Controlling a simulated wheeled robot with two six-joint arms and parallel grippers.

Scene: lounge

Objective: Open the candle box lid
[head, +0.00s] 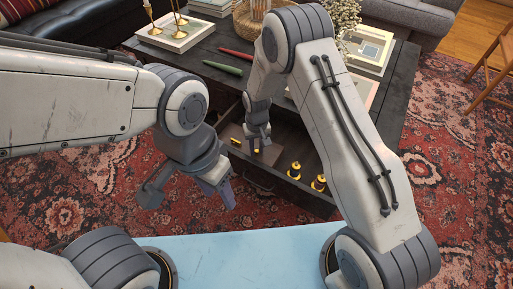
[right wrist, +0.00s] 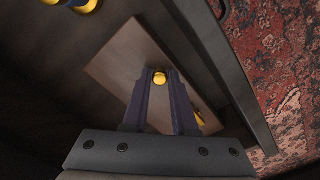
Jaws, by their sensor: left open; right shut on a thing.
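The candle box appears as a brown wooden panel (right wrist: 122,58) with a round yellow knob (right wrist: 159,78) in the right wrist view. In the head view the box (head: 234,132) lies in the open drawer, partly hidden by my right arm. My right gripper (head: 258,142) is down in the drawer, its fingers shut on the yellow knob. I cannot tell whether the lid is raised. A second small yellow part (right wrist: 199,118) shows by the box's edge, beside a finger. My left gripper (head: 188,197) is open and empty, outside the drawer in front of the table.
The open drawer (head: 268,176) extends from the dark coffee table (head: 230,52). Two yellow-and-black objects (head: 294,170) (head: 319,183) stand in the drawer right of the box.

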